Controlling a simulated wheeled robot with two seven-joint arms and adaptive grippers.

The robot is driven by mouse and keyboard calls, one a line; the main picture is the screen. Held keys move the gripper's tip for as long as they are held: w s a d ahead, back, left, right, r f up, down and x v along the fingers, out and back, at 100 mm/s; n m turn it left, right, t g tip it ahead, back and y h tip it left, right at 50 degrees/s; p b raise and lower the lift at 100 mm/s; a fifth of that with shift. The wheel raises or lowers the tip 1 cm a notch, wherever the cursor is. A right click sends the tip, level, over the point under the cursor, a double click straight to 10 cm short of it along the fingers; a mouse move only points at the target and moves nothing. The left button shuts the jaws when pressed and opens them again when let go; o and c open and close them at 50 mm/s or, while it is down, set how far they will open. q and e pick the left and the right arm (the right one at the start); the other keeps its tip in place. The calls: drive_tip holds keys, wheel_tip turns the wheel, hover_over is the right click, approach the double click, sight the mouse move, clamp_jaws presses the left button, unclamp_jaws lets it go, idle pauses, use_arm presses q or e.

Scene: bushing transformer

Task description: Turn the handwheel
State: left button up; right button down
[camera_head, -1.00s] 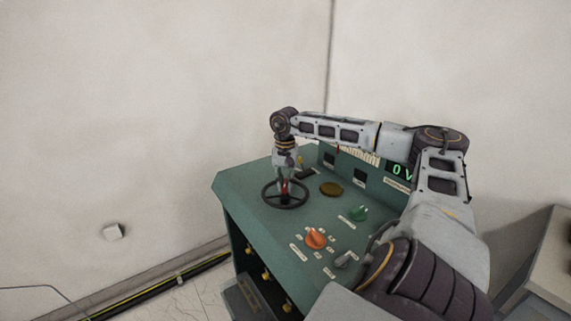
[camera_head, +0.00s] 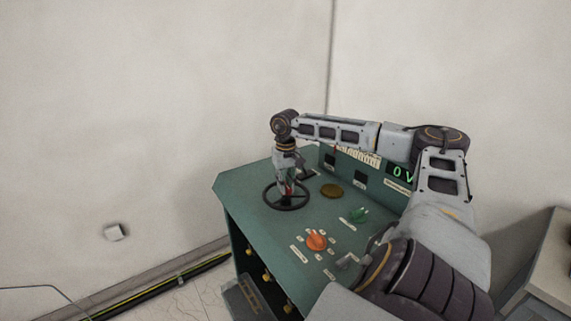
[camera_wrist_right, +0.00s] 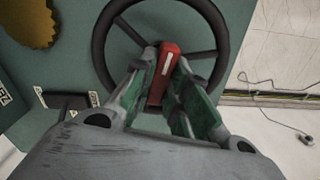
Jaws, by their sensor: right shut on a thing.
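The black handwheel (camera_head: 270,203) lies flat on the top of the green control console (camera_head: 238,183), near its left edge. It is a ring with spokes. In the right wrist view the handwheel (camera_wrist_right: 100,50) has a red grip (camera_wrist_right: 170,62) near its middle. My right gripper (camera_head: 287,187) reaches down over the wheel from above. In the wrist view my right gripper (camera_wrist_right: 163,85) has its fingers on both sides of the red grip, shut on it. My left gripper is not in view.
On the console are an orange knob (camera_head: 316,240), a green knob (camera_head: 358,215), a brown round disc (camera_head: 331,191) and a digital display (camera_head: 402,173). A pale wall stands behind. A yellow-black cable strip (camera_head: 160,285) runs along the floor. A table (camera_head: 550,265) stands at right.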

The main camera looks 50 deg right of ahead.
drive_tip(key=shift+r, duration=0.25)
drive_tip(key=c, duration=1.8)
unclamp_jaws()
drive_tip(key=o, duration=0.4)
drive_tip(key=shift+s+a+r, duration=0.1)
drive_tip(key=shift+s, duration=0.05)
drive_tip(key=shift+f, duration=0.2)
drive_tip(key=shift+r, duration=6)
